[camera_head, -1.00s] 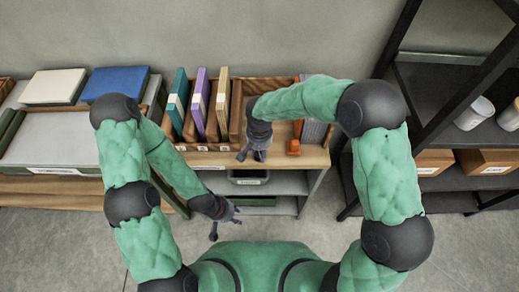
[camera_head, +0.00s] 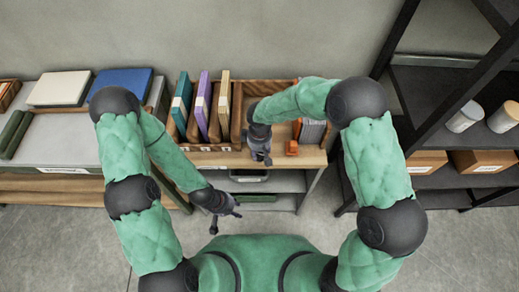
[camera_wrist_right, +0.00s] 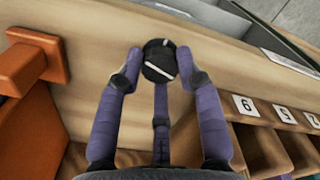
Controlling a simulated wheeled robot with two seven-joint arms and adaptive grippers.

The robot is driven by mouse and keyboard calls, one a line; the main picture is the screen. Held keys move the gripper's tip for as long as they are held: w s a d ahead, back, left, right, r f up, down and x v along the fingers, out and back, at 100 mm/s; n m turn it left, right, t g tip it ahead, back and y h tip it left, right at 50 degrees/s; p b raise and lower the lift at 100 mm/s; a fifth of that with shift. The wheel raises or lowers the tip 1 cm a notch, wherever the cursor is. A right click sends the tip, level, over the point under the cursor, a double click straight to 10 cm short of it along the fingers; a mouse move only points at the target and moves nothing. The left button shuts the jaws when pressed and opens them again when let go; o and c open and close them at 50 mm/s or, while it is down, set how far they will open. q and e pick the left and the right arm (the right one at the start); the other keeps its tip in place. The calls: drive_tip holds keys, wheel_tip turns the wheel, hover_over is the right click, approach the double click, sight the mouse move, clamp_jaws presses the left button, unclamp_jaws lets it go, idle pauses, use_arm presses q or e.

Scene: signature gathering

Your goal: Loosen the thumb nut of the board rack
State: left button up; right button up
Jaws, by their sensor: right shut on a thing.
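The thumb nut (camera_wrist_right: 159,60) is a round black knob with a white line across it, on the pale wooden front face in the right wrist view. My right gripper (camera_wrist_right: 158,66) is shut on it, with its purple fingers around the knob. In the head view my right gripper (camera_head: 261,160) is at the front edge of the wooden board rack (camera_head: 257,87) and hides the nut. Teal, purple and tan boards stand in the rack's left slots. My left gripper (camera_head: 224,212) hangs in front of the shelf, empty, fingers spread.
An orange block (camera_head: 291,148) sits close to the right of my right gripper. Numbered slots (camera_wrist_right: 275,112) show in the wrist view.

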sight(260, 154)
drive_tip(key=shift+s+f+n+p, duration=0.1)
drive_tip(key=shift+n+p, duration=0.7)
drive_tip(key=shift+n, duration=1.1)
drive_tip(key=shift+d, duration=0.1)
drive_tip(key=o, duration=1.1)
drive_tip(key=shift+o, duration=0.2)
drive_tip(key=shift+r, duration=0.3)
wheel_tip(260, 154, up, 12)
drive_tip(key=shift+f, duration=0.25)
